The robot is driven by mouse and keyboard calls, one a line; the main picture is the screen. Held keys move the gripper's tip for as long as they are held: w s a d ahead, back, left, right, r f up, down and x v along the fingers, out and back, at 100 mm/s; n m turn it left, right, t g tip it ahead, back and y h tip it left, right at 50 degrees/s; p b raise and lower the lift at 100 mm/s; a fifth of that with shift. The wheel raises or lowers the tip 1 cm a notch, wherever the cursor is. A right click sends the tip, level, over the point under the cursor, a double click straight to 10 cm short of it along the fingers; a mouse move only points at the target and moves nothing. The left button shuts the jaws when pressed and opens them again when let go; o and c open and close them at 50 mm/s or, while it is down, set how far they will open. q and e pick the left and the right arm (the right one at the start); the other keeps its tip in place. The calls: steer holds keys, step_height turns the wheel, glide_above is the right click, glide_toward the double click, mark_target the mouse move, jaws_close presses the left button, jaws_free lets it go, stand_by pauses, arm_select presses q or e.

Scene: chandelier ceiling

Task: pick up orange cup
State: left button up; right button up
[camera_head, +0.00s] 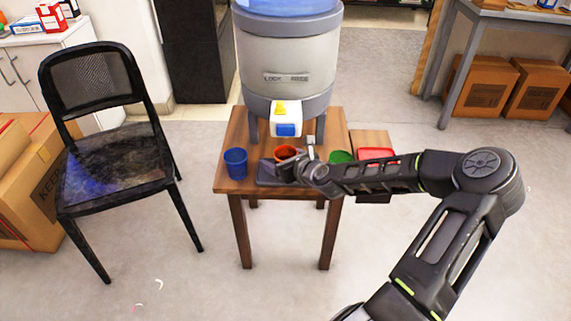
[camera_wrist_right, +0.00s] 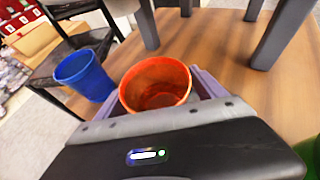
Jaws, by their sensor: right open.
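The orange cup (camera_head: 285,152) stands on the small wooden table (camera_head: 232,178), below the dispenser's tap and partly hidden by my right gripper (camera_head: 280,168). In the right wrist view the orange cup (camera_wrist_right: 156,88) is upright and empty, with its rim facing the camera. The fingers of my right gripper (camera_wrist_right: 160,90) lie on either side of the cup, open; I cannot tell whether they touch it. My left gripper is not in view.
A blue cup (camera_head: 236,163) stands at the table's left, and a green cup (camera_head: 341,157) to the right. A red object (camera_head: 376,155) lies farther right. The large dispenser (camera_head: 288,60) stands behind the cups. A black chair (camera_head: 115,150) is at left.

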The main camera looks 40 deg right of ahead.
mark_target(280, 149)
steer(key=shift+c, duration=0.4)
steer(key=c, duration=1.4)
steer(key=shift+r, duration=0.25)
steer(key=shift+c, duration=0.2)
steer(key=shift+r+p, duration=0.9)
steer(key=shift+r, duration=0.8)
steer(key=s+a+p, duration=0.1)
steer(key=s+p, duration=0.7)
steer(key=s, duration=0.9)
steer(key=shift+s, duration=0.4)
steer(key=shift+f, duration=0.15)
